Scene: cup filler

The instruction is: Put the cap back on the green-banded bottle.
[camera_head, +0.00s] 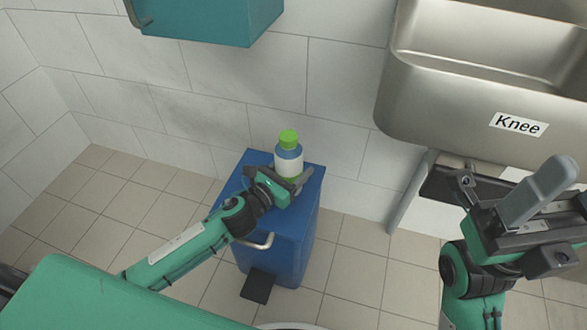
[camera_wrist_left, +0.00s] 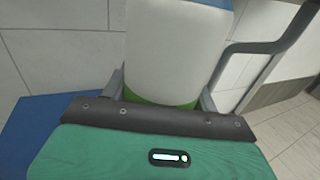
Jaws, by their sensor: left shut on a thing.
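The green-banded bottle (camera_head: 288,163) stands upright on the lid of a blue bin. It has a white body, a blue shoulder and a green band low down. A bright green cap (camera_head: 289,138) sits on its top. My left gripper (camera_head: 286,184) is shut on the lower part of the bottle. In the left wrist view, the white body (camera_wrist_left: 175,50) and green band show between the grey fingers, and the top is out of frame. My right gripper (camera_head: 535,195) is at the right, away from the bottle. Its finger gap is not clear.
The blue pedal bin (camera_head: 270,258) stands against the tiled wall. A steel sink (camera_head: 470,90) with a "Knee" label hangs at upper right. A teal wall box (camera_head: 210,22) hangs above left of the bottle. The floor left of the bin is clear.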

